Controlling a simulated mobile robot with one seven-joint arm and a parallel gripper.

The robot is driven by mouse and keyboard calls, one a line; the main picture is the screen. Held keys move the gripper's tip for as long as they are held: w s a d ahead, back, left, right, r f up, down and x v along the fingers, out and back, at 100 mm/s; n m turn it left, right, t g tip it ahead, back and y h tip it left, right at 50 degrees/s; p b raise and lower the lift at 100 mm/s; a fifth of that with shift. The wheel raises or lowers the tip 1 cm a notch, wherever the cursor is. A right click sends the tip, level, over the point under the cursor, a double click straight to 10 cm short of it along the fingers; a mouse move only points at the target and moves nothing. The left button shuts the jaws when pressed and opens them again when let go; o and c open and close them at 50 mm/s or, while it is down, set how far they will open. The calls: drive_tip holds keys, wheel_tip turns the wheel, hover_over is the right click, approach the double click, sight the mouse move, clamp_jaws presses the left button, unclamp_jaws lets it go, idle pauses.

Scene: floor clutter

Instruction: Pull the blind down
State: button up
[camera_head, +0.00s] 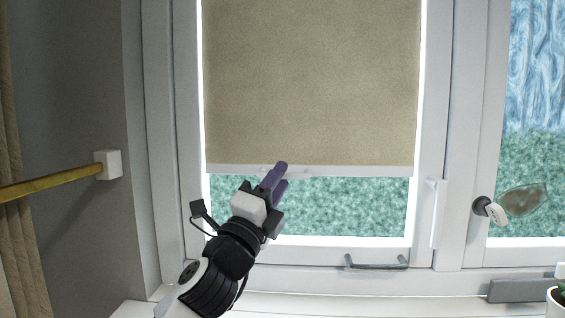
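The beige roller blind (312,80) hangs over the upper part of the left window pane, with a pale bar (370,171) along its lower edge. My gripper (279,178) is raised in front of the window, its purple fingertips overlapping the bar left of its middle. A small pale part of the bar shows beside the fingertips. The fingers look close together, but whether they are open or shut on the bar cannot be told from this angle. Whether they touch the bar is also unclear.
Uncovered glass (345,208) shows below the blind. A grey handle (376,262) sits on the lower window frame. A brass rod (50,184) juts in at left. A plant pot (553,300) stands at the bottom right, by a grey block (520,290).

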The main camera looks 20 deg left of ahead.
drive_tip(key=shift+p+x, duration=0.3)
drive_tip(key=shift+x, duration=0.75)
clamp_jaws()
